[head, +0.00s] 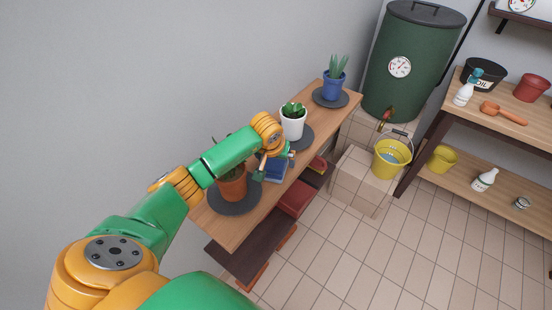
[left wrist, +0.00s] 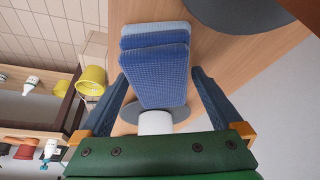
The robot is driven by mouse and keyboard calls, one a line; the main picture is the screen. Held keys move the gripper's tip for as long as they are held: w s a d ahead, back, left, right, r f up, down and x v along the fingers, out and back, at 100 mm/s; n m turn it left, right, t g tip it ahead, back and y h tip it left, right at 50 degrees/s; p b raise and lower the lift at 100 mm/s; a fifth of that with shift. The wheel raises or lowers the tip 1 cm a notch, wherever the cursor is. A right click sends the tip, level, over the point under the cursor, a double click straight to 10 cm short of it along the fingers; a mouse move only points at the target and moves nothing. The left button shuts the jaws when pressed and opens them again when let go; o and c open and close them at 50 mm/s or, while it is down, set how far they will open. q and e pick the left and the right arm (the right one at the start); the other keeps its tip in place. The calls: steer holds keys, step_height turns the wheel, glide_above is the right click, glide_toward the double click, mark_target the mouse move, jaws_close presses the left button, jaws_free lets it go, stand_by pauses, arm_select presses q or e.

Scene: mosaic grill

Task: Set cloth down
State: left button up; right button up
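The folded blue cloth (left wrist: 155,60) lies between the fingers of my left gripper (left wrist: 160,72) in the left wrist view. In the head view the cloth (head: 275,173) is at the wooden plant bench (head: 229,232), between the terracotta pot (head: 232,188) and the white pot (head: 293,127). My left gripper (head: 276,168) is low over it, fingers spread wide, one on each side. The fingertips are close to the cloth's edges; I see no firm grip on it. Part of the cloth is hidden by the gripper in the head view. My right gripper is not in view.
A blue pot (head: 333,84) with a plant stands at the bench's far end. Dark round mats (head: 245,208) lie under the pots. A yellow bucket (head: 391,160) sits by the green tank (head: 408,65). A wooden shelf (head: 437,127) stands right. The wall is close behind the bench.

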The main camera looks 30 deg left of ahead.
arm_select(q)
steer(key=b+v, duration=0.2)
steer(key=v, duration=1)
steer(key=shift+w+r, duration=0.1)
